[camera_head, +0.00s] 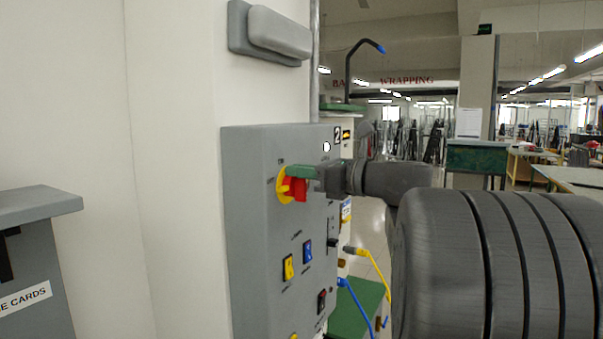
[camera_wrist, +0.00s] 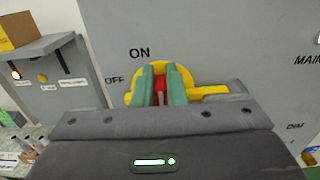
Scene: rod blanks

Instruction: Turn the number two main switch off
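The grey switch panel (camera_head: 255,225) carries a "2" plate near its top right corner. Its main switch is a red rotary handle (camera_head: 297,190) on a yellow disc (camera_head: 283,187). In the wrist view the red handle (camera_wrist: 160,80) lies in line with the word ON above it, and OFF is at the left of the yellow disc (camera_wrist: 185,74). My gripper (camera_head: 300,172) is at the switch, with its green fingers (camera_wrist: 161,84) on either side of the handle, apparently touching it. The fingers hide part of the handle.
Yellow (camera_head: 372,262) and blue (camera_head: 355,298) cables plug in at the panel's right side. A grey card box (camera_head: 35,250) stands at the left.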

